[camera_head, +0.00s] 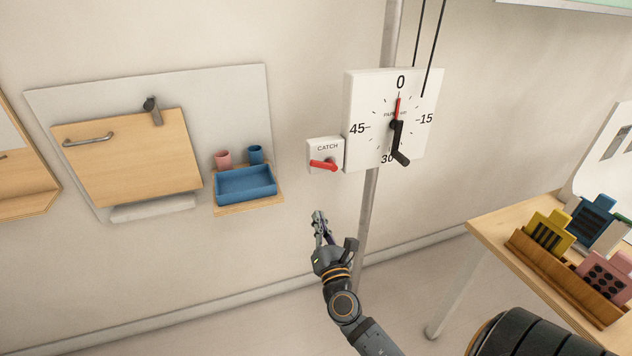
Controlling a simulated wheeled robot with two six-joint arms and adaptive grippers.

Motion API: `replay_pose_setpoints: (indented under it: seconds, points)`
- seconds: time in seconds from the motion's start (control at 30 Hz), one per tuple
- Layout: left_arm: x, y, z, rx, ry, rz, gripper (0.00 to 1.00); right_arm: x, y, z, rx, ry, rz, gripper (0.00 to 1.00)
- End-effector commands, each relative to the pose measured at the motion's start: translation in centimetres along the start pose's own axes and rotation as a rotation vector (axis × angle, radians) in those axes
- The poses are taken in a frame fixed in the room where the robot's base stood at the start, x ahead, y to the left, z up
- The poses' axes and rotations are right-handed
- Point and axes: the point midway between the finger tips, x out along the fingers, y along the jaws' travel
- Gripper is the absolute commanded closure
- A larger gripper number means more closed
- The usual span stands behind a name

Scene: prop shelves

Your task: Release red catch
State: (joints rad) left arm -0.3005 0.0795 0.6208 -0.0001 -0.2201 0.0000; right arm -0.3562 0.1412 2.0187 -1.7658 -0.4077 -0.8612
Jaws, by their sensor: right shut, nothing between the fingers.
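The red catch (324,164) is a short red lever on a white wall box (314,152) labelled CATCH. The lever lies nearly level, its free end to the right. My right gripper (317,214) is below the box and apart from it, with its fingers pointing up toward the wall. Its fingers are shut and hold nothing. My left gripper does not show.
A white dial (366,95) with a black crank handle hangs right of the catch, before a grey pole (366,215). A blue tray (245,184) on a small shelf is to the left. A table (498,236) with coloured blocks stands at the right.

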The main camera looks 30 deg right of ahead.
Motion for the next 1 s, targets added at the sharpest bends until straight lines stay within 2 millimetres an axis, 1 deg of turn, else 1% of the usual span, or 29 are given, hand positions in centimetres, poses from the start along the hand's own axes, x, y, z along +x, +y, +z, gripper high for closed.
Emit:
replay_pose_setpoints:
  seconds: [0.07,0.17,0.27,0.37,0.6,0.7,0.73,0.77,0.8,0.9,1.0]
  points:
    - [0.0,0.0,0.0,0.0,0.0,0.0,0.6,0.0,0.4,0.7,-0.018,-0.016,0.009,1.0]
    - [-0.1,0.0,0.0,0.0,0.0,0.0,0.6,0.2,0.4,0.7,-0.019,-0.016,0.009,1.0]
    - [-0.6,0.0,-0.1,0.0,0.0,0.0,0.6,1.1,0.5,0.9,-0.018,-0.016,0.01,1.0]
    - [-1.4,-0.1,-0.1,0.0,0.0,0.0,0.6,2.8,0.6,1.1,-0.018,-0.017,0.01,1.0]
    - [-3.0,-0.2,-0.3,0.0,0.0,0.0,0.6,8.1,0.6,1.1,-0.016,-0.016,0.008,1.0]
    - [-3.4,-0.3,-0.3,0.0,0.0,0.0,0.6,10.2,0.6,1.1,-0.015,-0.016,0.008,1.0]
    - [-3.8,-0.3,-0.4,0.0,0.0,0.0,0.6,10.6,0.6,1.3,-0.016,-0.015,0.008,1.0]
    - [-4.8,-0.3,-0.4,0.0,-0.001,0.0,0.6,10.6,0.8,2.4,-0.017,-0.014,0.008,1.0]
    - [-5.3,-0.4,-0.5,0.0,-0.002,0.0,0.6,10.7,0.7,3.0,-0.017,-0.013,0.008,1.0]
    - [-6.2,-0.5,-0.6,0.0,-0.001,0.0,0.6,10.9,0.7,4.0,-0.016,-0.013,0.008,1.0]
    - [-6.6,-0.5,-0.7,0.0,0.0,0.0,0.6,11.0,0.6,4.5,-0.015,-0.013,0.008,1.0]
